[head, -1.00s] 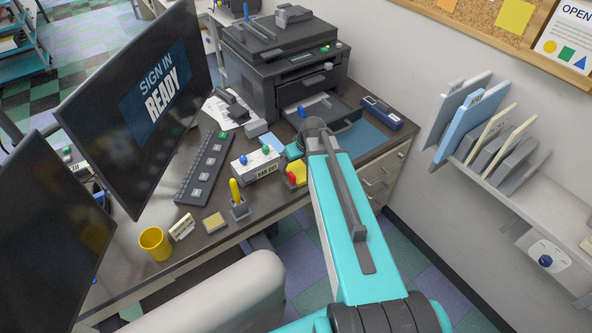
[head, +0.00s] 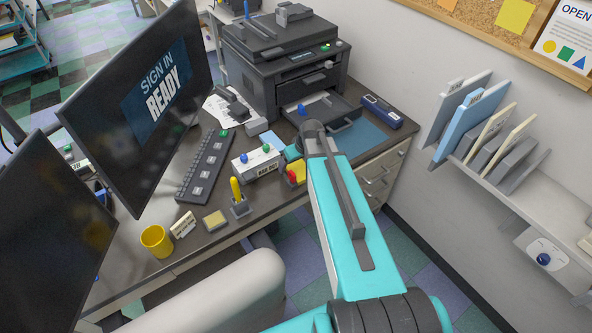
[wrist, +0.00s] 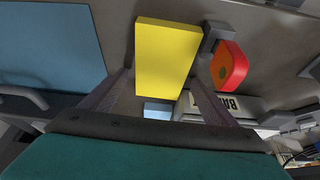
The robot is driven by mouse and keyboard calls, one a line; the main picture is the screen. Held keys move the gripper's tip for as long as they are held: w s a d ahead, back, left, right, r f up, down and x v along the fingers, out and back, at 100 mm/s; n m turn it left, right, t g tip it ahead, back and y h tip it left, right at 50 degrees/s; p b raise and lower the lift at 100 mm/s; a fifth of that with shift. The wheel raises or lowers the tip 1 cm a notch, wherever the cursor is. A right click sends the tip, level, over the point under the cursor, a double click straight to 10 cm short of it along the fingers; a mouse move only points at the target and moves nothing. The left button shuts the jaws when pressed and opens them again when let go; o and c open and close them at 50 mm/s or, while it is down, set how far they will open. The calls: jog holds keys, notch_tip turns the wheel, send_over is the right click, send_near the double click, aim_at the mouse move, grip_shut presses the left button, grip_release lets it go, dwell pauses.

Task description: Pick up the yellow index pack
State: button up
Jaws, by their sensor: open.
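The yellow index pack (wrist: 167,58) is a flat yellow block in the upper middle of the wrist view. In the head view a small yellow patch of it (head: 300,166) shows beside my arm, which partly hides it. My gripper (wrist: 161,82) is open and empty, with one finger on each side of the pack's near end. I see no clear contact between the fingers and the pack. In the head view my arm hides most of the gripper.
A red piece (wrist: 229,65) and a grey block (wrist: 215,36) are close to the pack's right side. A labelled white box (head: 256,164) with coloured knobs stands left of it. A blue mat (wrist: 50,45) lies left in the wrist view. The printer (head: 284,65) stands behind.

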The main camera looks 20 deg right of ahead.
aim_at(296, 165)
jog(key=shift+f, duration=0.15)
jog(key=c, duration=1.2)
jog(key=shift+r, duration=0.25)
notch_tip(296, 165, up, 10)
jog(key=b, duration=0.3)
jog(key=shift+f, duration=0.1)
dwell(0.3)
